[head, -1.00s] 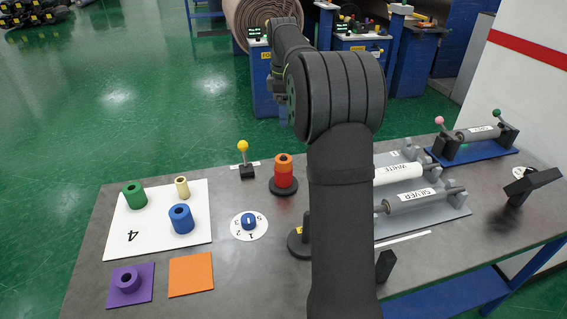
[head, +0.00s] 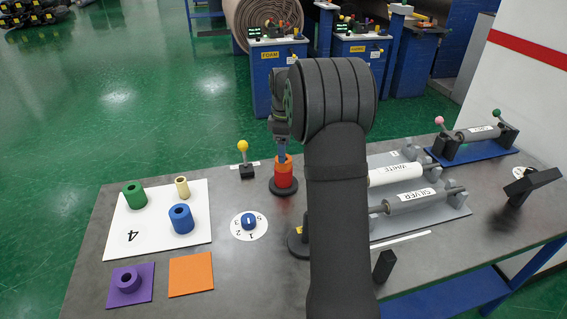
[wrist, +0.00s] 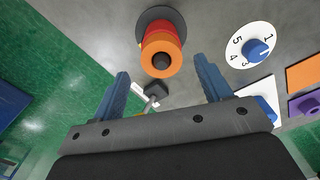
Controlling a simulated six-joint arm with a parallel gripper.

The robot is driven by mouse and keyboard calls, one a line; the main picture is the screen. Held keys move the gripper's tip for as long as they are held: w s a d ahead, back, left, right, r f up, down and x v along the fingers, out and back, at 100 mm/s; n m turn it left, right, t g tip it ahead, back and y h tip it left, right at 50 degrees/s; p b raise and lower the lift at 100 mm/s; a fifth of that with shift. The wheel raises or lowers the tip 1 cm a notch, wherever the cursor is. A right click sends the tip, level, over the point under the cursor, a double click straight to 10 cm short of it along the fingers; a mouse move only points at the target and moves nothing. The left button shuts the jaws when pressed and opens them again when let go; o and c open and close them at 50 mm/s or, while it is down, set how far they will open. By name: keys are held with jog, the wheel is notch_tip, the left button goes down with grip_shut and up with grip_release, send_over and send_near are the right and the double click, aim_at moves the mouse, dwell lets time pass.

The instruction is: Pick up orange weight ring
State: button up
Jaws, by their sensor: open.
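The orange weight ring (head: 283,162) sits on top of a red ring (head: 284,180) on a post with a dark round base (head: 284,187). In the wrist view the orange ring (wrist: 161,57) faces me near the top centre, with a dark hole in its middle. My gripper (wrist: 163,80) is open, its two blue fingers spread left and right of the ring and apart from it. In the head view my gripper (head: 282,148) is just above the stack and partly hidden by my arm.
A yellow-topped lever (head: 243,147) stands left of the stack. A numbered dial (head: 249,223) lies nearer me. A white board (head: 150,239) carries green, cream and blue rings. Purple (head: 145,293) and orange (head: 191,275) squares lie in front. Labelled rollers (head: 411,199) lie right of my arm.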

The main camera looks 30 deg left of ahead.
aim_at(287, 166)
notch_tip(287, 166, down, 4)
jog(key=shift+s+f, duration=0.1)
jog(key=shift+f, duration=0.1)
jog(key=c, duration=1.1)
jog(key=shift+r, duration=0.1)
jog(key=shift+c, duration=0.2)
